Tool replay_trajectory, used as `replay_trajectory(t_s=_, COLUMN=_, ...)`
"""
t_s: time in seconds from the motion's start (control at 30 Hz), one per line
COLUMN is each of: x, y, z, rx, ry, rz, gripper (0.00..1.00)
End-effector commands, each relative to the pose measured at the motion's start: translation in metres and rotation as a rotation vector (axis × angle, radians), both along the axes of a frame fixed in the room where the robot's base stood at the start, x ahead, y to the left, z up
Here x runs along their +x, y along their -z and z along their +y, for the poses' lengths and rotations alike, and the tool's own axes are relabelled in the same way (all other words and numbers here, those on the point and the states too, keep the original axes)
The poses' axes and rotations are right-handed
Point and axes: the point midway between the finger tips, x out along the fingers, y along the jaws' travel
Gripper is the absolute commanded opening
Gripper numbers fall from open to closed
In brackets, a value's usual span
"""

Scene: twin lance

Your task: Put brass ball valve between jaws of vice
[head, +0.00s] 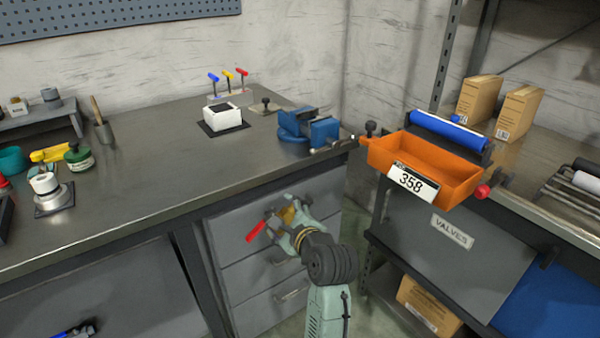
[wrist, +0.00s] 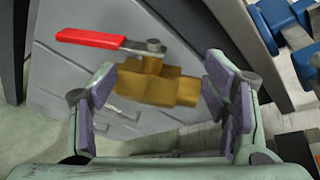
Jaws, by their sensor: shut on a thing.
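The brass ball valve (wrist: 158,86) has a brass body and a red lever handle (wrist: 92,38). My gripper (wrist: 165,98) is shut on the valve body, with one finger pad at each end of it. In the head view my gripper (head: 288,222) holds the valve in front of the grey drawers, below the bench top, with the red handle (head: 256,231) pointing to the lower left. The blue vice (head: 308,127) stands on the bench top near its right corner, up and beyond my gripper. The gap between its jaws cannot be made out clearly.
An orange bin (head: 455,178) labelled 358 sits right of the vice, at the edge of the right-hand bench. A white box-shaped device (head: 222,117) stands left of the vice. The bench top (head: 180,150) is clear in the middle. Its front edge lies between my gripper and the vice.

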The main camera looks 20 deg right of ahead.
Motion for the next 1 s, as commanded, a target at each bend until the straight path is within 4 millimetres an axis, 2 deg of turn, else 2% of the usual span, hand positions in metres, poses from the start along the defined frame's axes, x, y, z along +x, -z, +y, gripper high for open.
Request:
replay_trajectory(t_s=0.03, x=-0.002, y=0.027, z=0.012, rx=0.008, ry=0.007, rz=0.009, gripper=0.08)
replay_trajectory(t_s=0.17, x=-0.007, y=0.092, z=0.035, rx=0.008, ry=0.039, rz=0.013, gripper=0.08)
replay_trajectory(t_s=0.4, x=-0.013, y=0.222, z=0.08, rx=0.004, ry=0.107, rz=0.013, gripper=0.07)
replay_trajectory(t_s=0.5, x=-0.016, y=0.27, z=0.096, rx=0.002, ry=0.133, rz=0.01, gripper=0.07)
replay_trajectory(t_s=0.6, x=-0.016, y=0.307, z=0.108, rx=0.001, ry=0.156, rz=0.006, gripper=0.07)
replay_trajectory(t_s=0.73, x=-0.017, y=0.34, z=0.119, rx=0.001, ry=0.178, rz=0.002, gripper=0.07)
replay_trajectory(t_s=1.0, x=-0.016, y=0.336, z=0.119, rx=0.0, ry=0.177, rz=-0.005, gripper=0.07)
